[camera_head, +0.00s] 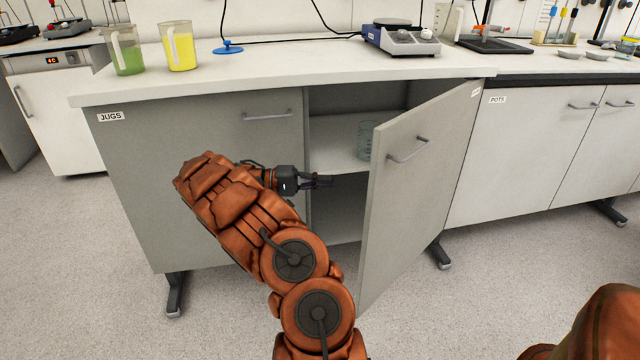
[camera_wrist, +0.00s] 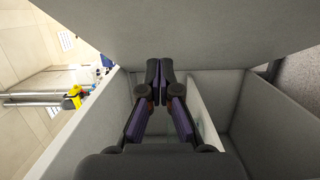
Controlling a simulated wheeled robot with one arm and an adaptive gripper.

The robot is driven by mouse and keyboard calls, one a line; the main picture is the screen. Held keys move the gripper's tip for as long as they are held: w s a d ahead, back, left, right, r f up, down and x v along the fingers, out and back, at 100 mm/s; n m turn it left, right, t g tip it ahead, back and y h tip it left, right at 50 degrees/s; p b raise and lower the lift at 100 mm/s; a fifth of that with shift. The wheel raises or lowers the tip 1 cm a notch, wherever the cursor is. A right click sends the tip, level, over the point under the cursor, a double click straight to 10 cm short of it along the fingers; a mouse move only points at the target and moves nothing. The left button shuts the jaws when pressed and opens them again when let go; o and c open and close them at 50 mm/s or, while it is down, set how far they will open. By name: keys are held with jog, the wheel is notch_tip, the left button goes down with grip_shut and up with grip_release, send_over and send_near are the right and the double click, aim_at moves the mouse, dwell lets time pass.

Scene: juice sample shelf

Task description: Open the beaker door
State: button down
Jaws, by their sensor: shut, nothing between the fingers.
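The beaker door (camera_head: 422,190) is a grey cabinet door with a bar handle (camera_head: 408,150). It is swung part way out, hinged at the right. A glass beaker (camera_head: 366,140) stands on the shelf (camera_head: 335,158) inside, partly hidden by the door. My gripper (camera_head: 326,181) is shut and empty. It is in front of the cabinet opening, left of the door and apart from its handle. In the wrist view my shut gripper (camera_wrist: 160,64) is in front of the open cabinet, with the door's inner face (camera_wrist: 185,35) filling the top.
The closed jugs door (camera_head: 200,180) is left of the opening, and the closed pots doors (camera_head: 530,155) are at the right. On the worktop (camera_head: 290,72) stand a green jug (camera_head: 126,50), a yellow jug (camera_head: 179,46) and a hotplate (camera_head: 400,38). The floor in front is clear.

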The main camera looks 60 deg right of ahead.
jog(key=s+d+b, duration=0.2)
jog(key=s, duration=0.8)
jog(key=shift+s+d+b, duration=0.15)
jog(key=shift+d+b, duration=0.1)
jog(key=shift+b, duration=0.1)
